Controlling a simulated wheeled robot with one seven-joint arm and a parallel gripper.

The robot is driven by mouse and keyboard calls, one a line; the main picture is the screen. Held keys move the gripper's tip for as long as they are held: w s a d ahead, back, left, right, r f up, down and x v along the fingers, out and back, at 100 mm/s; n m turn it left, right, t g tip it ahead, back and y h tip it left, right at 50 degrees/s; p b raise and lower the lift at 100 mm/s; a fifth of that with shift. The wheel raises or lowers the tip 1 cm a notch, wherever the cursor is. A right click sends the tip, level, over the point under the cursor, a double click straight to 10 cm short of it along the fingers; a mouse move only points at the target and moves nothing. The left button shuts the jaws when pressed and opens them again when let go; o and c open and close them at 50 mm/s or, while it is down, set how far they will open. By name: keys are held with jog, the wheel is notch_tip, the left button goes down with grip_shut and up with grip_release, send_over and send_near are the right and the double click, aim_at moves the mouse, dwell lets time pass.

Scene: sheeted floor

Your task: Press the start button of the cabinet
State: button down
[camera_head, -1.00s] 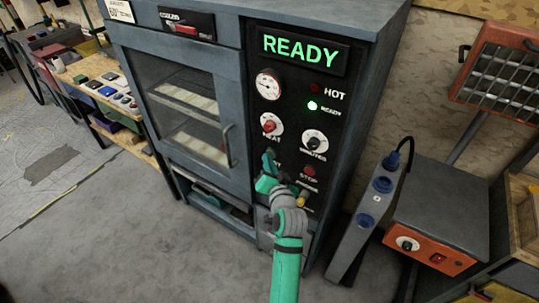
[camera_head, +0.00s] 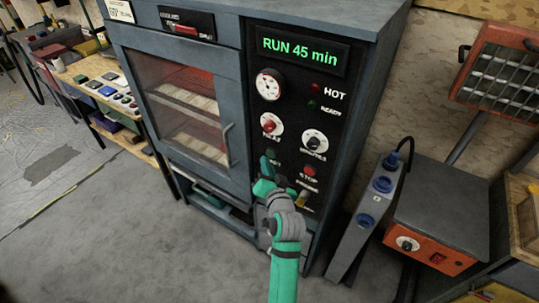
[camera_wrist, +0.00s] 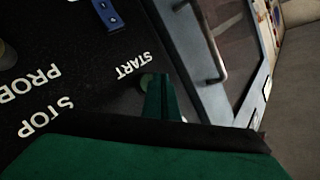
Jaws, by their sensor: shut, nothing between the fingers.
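The dark grey cabinet (camera_head: 300,14) has a black control panel on its right side. Its display (camera_head: 301,50) reads "RUN 45 min" in green. The green start button (camera_wrist: 145,82) shows beside the START label (camera_wrist: 133,65) in the wrist view, partly hidden by my finger. The red stop button (camera_head: 310,171) is to the right.
The cabinet's glass door (camera_head: 187,115) with its handle (camera_head: 229,145) is shut, left of the panel. Two knobs and a gauge (camera_head: 269,85) sit above my gripper. A grey and orange unit (camera_head: 440,215) stands at right. The floor at front left is clear.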

jog(key=shift+s+a, duration=0.75)
jog(key=shift+s, duration=0.3)
jog(key=shift+s+a, duration=0.75)
jog(key=shift+s, duration=0.25)
jog(key=s+f+h, duration=0.1)
jog(key=s+f, duration=0.3)
jog(key=s, duration=0.3)
jog(key=s+f+n+h, duration=0.1)
jog(key=s+f, duration=0.4)
jog(key=s, duration=0.3)
jog(key=s+f, duration=0.4)
jog(key=s, duration=0.3)
jog(key=s+r+n, duration=0.1)
jog(key=s+n, duration=0.1)
jog(key=s, duration=0.9)
jog(key=s+r+n, duration=0.2)
jog(key=s, duration=1)
jog(key=shift+s+r+n+g+h, duration=0.2)
jog(key=shift+r+n+g+h, duration=0.1)
jog(key=shift+g, duration=0.1)
